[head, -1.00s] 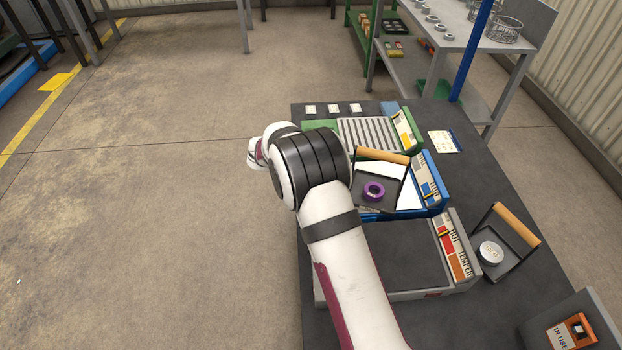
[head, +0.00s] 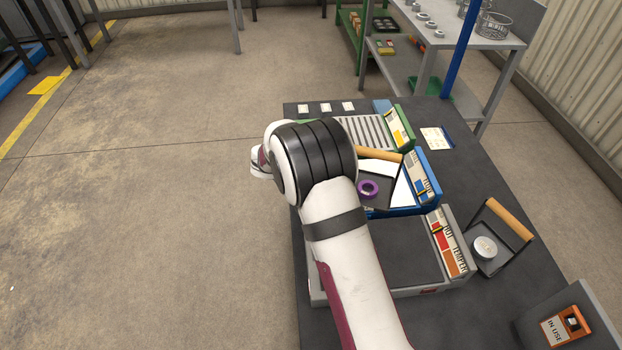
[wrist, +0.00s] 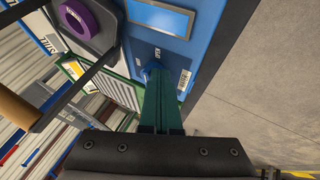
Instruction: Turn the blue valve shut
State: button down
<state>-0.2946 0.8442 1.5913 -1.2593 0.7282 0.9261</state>
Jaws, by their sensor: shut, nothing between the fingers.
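The blue bath unit (head: 436,182) stands mid-bench in the head view, partly hidden by my arm. The wrist view shows the side of this blue unit (wrist: 203,62) close up, with a light-blue panel and a small label reading "OPEN". A small blue valve knob (wrist: 147,70) sits on that side, just at my fingertips and partly hidden by them. My gripper (wrist: 158,76) is shut, its green fingers together and empty. Whether the fingertips touch the knob I cannot tell. The head view hides the valve and fingers behind my arm.
A handled tray (head: 378,190) with a purple ring (head: 367,190) lies on the blue unit. The grey temper unit (head: 450,250) is nearer, the green unit (head: 397,128) farther. Another handled tray (head: 505,245) holds a pale disc at right. Floor left of the bench is clear.

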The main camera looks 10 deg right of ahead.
jog(key=n, duration=0.1)
jog(key=d+n+t+y, duration=0.1)
jog(key=n+y, duration=0.1)
jog(key=n, duration=0.1)
jog(key=shift+s+d+t, duration=0.3)
jog(key=shift+s+d, duration=0.05)
jog(key=shift+s, duration=0.05)
jog(key=shift+d, duration=1)
jog(key=shift+w+d, duration=0.5)
jog(key=shift+d, duration=0.35)
dwell(0.5)
